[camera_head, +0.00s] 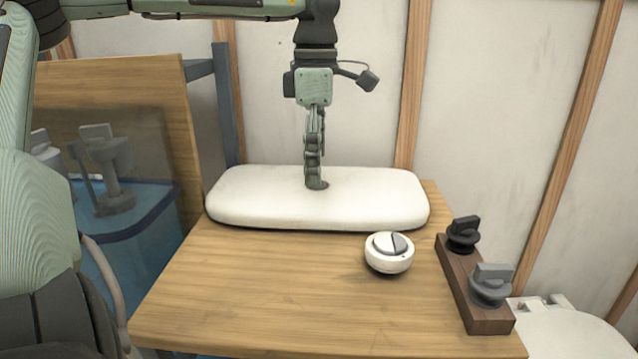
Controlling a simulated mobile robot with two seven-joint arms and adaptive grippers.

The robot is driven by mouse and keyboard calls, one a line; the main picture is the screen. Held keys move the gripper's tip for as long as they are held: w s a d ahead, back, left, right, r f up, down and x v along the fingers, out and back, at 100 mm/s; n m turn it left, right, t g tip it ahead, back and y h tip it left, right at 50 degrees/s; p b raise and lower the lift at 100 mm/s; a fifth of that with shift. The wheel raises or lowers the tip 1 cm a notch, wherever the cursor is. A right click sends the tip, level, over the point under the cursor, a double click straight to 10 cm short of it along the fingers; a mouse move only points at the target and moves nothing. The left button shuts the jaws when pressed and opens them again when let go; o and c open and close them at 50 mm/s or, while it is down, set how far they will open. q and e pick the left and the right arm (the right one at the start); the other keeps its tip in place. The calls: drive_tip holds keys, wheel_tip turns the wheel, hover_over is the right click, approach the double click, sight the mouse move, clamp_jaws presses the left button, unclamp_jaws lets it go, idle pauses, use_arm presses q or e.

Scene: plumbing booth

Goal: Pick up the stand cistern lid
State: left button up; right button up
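The cistern lid (260,196) is a long white slab with rounded corners. It lies flat across the back of the wooden stand. My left gripper (317,184) points straight down over the middle of the lid. Its fingertips overlap the lid's top in the picture; I cannot tell whether they touch it. The fingers are seen edge-on, one behind the other, so the gap between them is hidden. My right gripper is not in view.
A round white flush button (389,254) sits on the stand (260,300) in front of the lid. A dark wood block (465,285) with two valve handles is at the stand's right edge. A white toilet (570,335) is at lower right. A wooden panel stands left.

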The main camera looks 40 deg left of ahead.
sight(315, 200)
use_arm(q)
drive_tip(key=shift+f, duration=0.25)
drive_tip(key=f, duration=0.6)
drive_tip(key=shift+s+f, duration=0.2)
drive_tip(key=shift+s, duration=0.05)
drive_tip(key=shift+f, duration=0.35)
drive_tip(key=c, duration=1.9)
drive_tip(key=shift+w+r, duration=0.1)
drive_tip(key=shift+w, duration=0.05)
drive_tip(key=shift+c, duration=0.4)
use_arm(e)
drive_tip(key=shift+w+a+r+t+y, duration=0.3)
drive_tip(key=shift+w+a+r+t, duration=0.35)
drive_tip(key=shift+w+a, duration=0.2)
